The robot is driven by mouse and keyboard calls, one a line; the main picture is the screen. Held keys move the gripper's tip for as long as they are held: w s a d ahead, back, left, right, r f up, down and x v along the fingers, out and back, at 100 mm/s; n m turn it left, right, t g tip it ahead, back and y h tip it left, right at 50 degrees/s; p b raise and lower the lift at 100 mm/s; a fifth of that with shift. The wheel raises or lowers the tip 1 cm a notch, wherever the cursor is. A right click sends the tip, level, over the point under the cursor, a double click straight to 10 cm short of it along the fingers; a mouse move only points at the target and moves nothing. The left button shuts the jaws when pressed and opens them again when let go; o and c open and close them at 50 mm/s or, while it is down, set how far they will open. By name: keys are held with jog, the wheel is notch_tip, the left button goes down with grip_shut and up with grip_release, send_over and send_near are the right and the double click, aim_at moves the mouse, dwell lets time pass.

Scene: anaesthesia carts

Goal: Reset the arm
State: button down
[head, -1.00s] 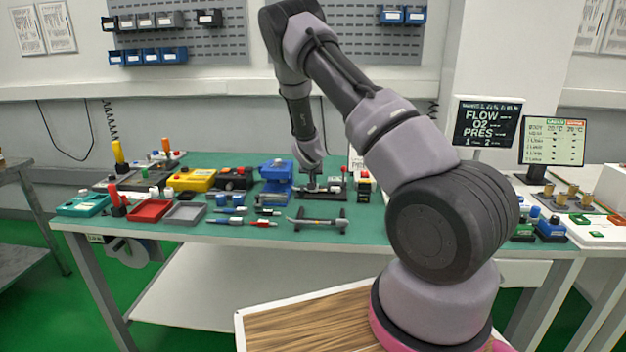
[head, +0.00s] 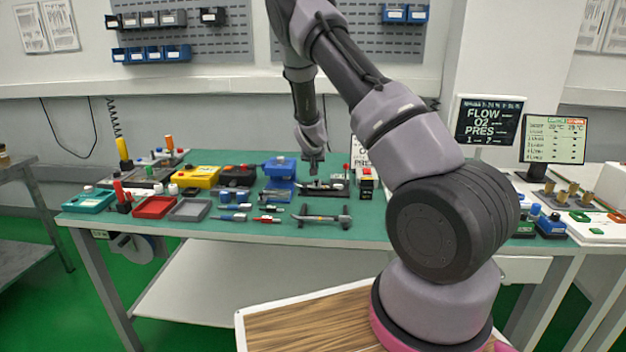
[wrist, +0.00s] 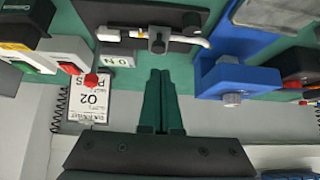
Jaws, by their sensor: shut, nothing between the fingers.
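My arm rises from its base at the right of the head view and bends down over the workbench. My gripper (head: 313,168) hangs above the green bench top, near the blue device and a small black fixture. In the wrist view its two green fingers (wrist: 160,95) lie together with nothing between them. The fingertips show apart from the fixture's metal bar (wrist: 175,38).
The green bench (head: 400,222) holds a blue device (head: 279,178), a red tray (head: 154,207), a grey tray (head: 190,209) and a yellow box (head: 195,177). A FLOW O2 PRES sign (head: 488,122) and a monitor (head: 554,139) stand at the right.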

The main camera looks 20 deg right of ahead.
jog(key=s+a+f, duration=0.1)
jog(key=s, duration=0.1)
jog(key=s+a+f, duration=0.1)
jog(key=s, duration=0.2)
jog(key=s+a+f, duration=0.1)
jog(key=s, duration=0.2)
jog(key=shift+s+a, duration=0.2)
jog(key=shift+s, duration=0.05)
jog(key=s+a+r+y, duration=0.1)
jog(key=s+r, duration=0.3)
jog(key=r, duration=0.5)
jog(key=s+a+r+m+y, duration=0.15)
jog(key=s+r, duration=0.25)
jog(key=r, duration=0.5)
jog(key=s+r+y, duration=0.1)
jog(key=s+r, duration=0.3)
jog(key=r, duration=0.5)
jog(key=s+a+r+n, duration=0.1)
jog(key=s+r, duration=0.4)
jog(key=s, duration=0.7)
jog(key=s+a+r+n+y, duration=0.1)
jog(key=s+r, duration=0.5)
jog(key=s, duration=0.6)
jog(key=shift+r+g, duration=0.2)
jog(key=shift+g, duration=0.1)
jog(key=shift+y, duration=0.25)
